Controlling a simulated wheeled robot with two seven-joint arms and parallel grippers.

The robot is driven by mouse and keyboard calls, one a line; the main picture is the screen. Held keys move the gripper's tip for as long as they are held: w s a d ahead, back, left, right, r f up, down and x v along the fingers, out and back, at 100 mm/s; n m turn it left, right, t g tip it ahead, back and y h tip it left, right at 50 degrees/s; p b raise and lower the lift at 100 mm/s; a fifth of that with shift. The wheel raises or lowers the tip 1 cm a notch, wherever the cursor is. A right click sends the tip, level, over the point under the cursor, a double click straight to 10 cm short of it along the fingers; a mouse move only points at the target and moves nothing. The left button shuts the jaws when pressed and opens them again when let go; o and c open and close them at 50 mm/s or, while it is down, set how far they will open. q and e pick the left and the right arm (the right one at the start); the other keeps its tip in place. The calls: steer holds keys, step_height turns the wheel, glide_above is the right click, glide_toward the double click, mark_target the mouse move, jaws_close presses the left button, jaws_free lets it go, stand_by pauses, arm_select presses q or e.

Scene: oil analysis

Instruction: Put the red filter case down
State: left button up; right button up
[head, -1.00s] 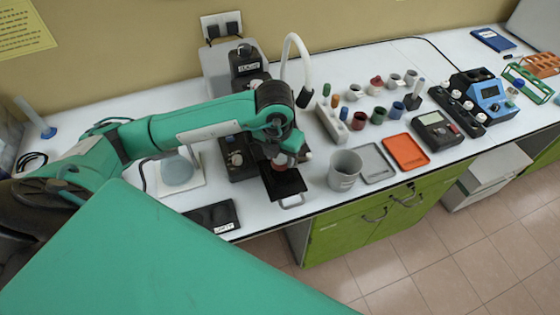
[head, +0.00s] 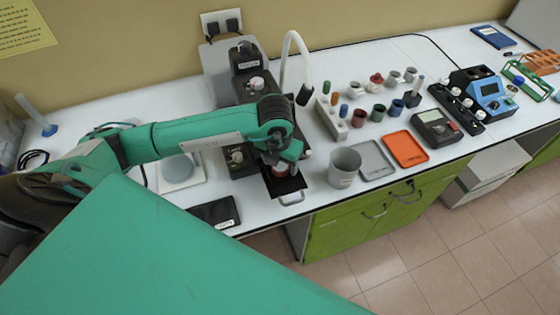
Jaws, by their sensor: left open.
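Whether the fingers still touch the case cannot be seen. My right gripper is not in view.
A grey cup (head: 344,167) stands right of the dark tray, then a grey tray (head: 374,160) and an orange tray (head: 405,150). Several small coloured cups stand behind them. A dark machine (head: 250,72) with a white hose is behind my arm.

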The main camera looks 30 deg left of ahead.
mark_target(278, 169)
arm_select(q)
steer(key=shift+r, duration=0.2)
step_height(278, 169, up, 12)
steer(key=s+b, duration=0.1)
steer(key=b, duration=0.2)
steer(key=shift+s, duration=0.2)
steer(key=shift+f, duration=0.15)
